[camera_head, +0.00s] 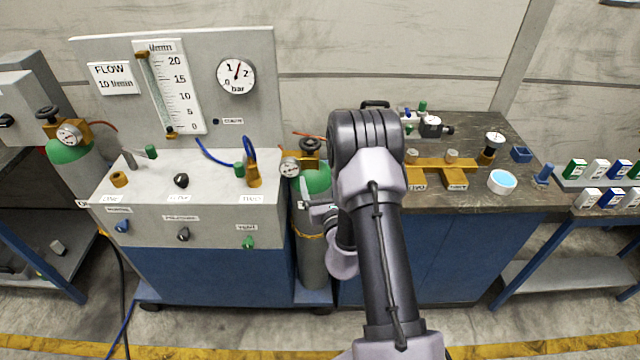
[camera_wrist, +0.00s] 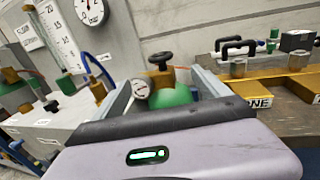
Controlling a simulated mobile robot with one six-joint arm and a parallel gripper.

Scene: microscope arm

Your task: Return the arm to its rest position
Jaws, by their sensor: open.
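My arm rises from the bottom of the head view, folds at the elbow and hides part of the bench behind it. My gripper (camera_head: 316,204) shows partly to the left of the forearm, in front of a green-topped gas cylinder (camera_head: 318,178). In the wrist view my gripper (camera_wrist: 163,85) has its two grey fingers spread apart, with nothing held between them. The cylinder's green shoulder (camera_wrist: 172,97), gauge (camera_wrist: 140,89) and dark valve knob (camera_wrist: 160,58) appear beyond and between the fingers. I cannot tell the exact gap to the cylinder.
A flow panel (camera_head: 262,110) with a blue hose (camera_head: 212,154) stands on a grey console (camera_head: 150,215) at left. Right of my arm, a dark-topped bench (camera_head: 470,200) holds yellow blocks (camera_head: 455,178) and a round dish (camera_head: 502,181). Another green-topped cylinder (camera_head: 70,150) stands far left.

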